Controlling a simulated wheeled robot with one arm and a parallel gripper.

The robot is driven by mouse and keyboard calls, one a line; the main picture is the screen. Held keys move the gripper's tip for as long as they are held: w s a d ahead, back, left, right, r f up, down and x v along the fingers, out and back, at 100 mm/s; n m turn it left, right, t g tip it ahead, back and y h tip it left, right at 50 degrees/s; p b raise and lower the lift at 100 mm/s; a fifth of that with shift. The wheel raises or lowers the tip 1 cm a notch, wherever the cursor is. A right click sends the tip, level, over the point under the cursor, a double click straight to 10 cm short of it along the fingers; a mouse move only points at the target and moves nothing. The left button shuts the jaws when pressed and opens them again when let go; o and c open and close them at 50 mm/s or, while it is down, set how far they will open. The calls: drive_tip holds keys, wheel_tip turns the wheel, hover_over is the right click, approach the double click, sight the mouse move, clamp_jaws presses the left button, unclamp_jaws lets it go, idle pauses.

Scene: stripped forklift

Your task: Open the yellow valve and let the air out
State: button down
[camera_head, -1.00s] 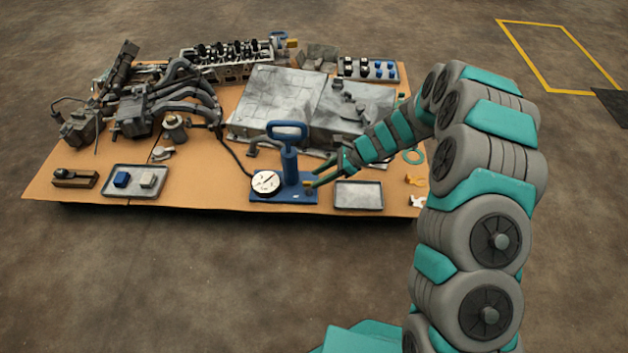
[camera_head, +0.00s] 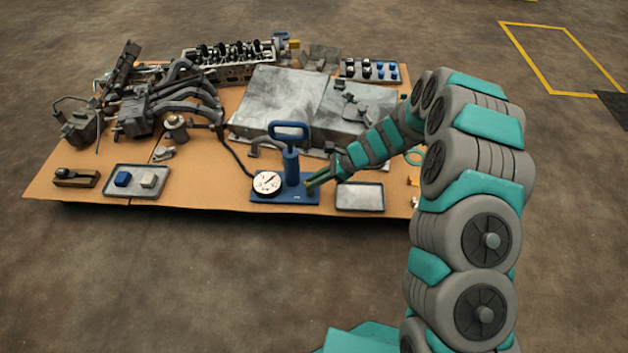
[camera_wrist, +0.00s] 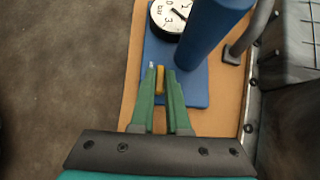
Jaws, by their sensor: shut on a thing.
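The blue hand pump (camera_head: 291,165) stands upright on its blue base plate (camera_head: 298,198) near the front edge of the table. Its round white pressure gauge (camera_head: 267,183) sits at the left of the base and also shows in the wrist view (camera_wrist: 170,14). The yellow valve (camera_wrist: 160,80) is in the wrist view, between the green fingertips, in front of the blue cylinder (camera_wrist: 208,30). My gripper (camera_wrist: 161,82) is shut on the valve. In the head view my gripper (camera_head: 312,182) reaches the pump from the right, and its fingers hide the valve there.
An empty grey tray (camera_head: 360,196) lies right of the pump. A tray (camera_head: 136,188) with a blue and a pale block is at the left. A large grey metal casing (camera_head: 280,100) stands behind the pump. A dark hose (camera_head: 230,155) runs from the gauge.

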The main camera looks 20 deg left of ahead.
drive_tip(key=shift+r+n+p, duration=0.1)
drive_tip(key=shift+n+p, duration=0.2)
drive_tip(key=shift+p, duration=0.1)
drive_tip(key=shift+w+n+g+h+p, duration=0.2)
drive_tip(key=shift+n+g+h+p, duration=0.1)
drive_tip(key=shift+n+g+p, duration=0.65)
drive_tip(key=n+g+p, duration=0.1)
drive_tip(key=n+g+h+p, duration=0.1)
drive_tip(key=n, duration=0.1)
drive_tip(key=shift+w+a+n+h, duration=0.1)
drive_tip(key=shift+a+n+h, duration=0.05)
drive_tip(key=shift+n+h, duration=0.15)
drive_tip(key=n+g+h, duration=0.2)
drive_tip(key=n, duration=0.1)
drive_tip(key=shift+a+p, duration=0.15)
drive_tip(key=shift+p, duration=0.15)
drive_tip(key=shift+w+a+n+g+h, duration=0.1)
drive_tip(key=shift+n+g+h, duration=0.25)
drive_tip(key=shift+n+h, duration=0.8)
drive_tip(key=shift+n, duration=0.4)
drive_tip(key=c, duration=0.9)
unclamp_jaws()
